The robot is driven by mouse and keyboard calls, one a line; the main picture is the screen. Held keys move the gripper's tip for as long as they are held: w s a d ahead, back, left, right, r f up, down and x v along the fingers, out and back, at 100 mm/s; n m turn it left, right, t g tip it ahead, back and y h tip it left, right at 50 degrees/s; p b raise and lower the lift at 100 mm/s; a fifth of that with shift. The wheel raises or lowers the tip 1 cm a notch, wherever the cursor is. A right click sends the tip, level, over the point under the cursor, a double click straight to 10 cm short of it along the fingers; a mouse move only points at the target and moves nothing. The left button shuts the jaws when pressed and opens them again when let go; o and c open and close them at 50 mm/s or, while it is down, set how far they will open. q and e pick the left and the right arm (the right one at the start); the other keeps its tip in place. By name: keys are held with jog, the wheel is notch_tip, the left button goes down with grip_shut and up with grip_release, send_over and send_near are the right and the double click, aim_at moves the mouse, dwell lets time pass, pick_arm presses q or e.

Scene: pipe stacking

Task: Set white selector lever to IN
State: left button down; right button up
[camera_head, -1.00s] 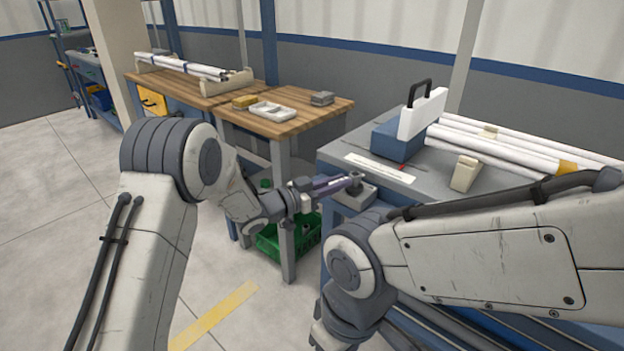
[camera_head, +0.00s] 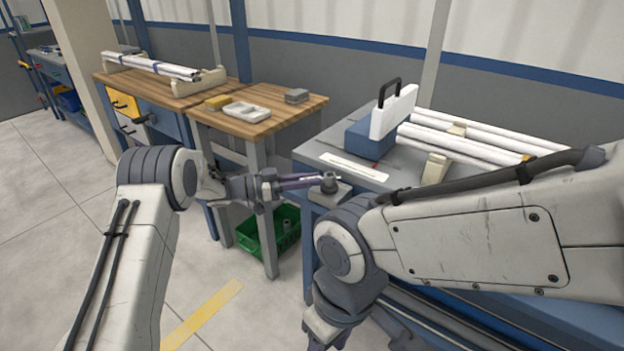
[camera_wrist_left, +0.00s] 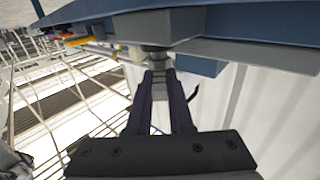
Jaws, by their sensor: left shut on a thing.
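My left gripper (camera_head: 318,181) reaches in from the left to the corner of the grey-topped bench. Its purple fingers are shut on a small grey knob (camera_head: 329,184) on a grey block (camera_head: 331,194) there. In the left wrist view the fingers close around a grey piece (camera_wrist_left: 162,84) under a dark round stem (camera_wrist_left: 154,55). I cannot surely pick out a white selector lever or an IN mark. A white upright plate (camera_head: 394,112) stands by a blue box (camera_head: 369,139) with a black handle. My right gripper (camera_head: 327,343) is mostly cut off at the bottom edge.
White pipes (camera_head: 455,145) lie on the bench at right. A white strip (camera_head: 354,166) lies near its front. A wooden table (camera_head: 262,126) holds a white tray (camera_head: 247,112); a green crate (camera_head: 262,235) stands below. My right arm covers the bench's front right.

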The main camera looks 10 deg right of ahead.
pick_arm(q)
jog(key=shift+w+a+r, duration=0.1)
jog(key=c, duration=0.8)
grip_release()
jog(key=a, duration=0.3)
jog(key=s+a, duration=0.1)
jog(key=a, duration=0.6)
jog(key=shift+s+a+p, duration=0.15)
jog(key=shift+a+p, duration=0.05)
jog(key=shift+p, duration=0.15)
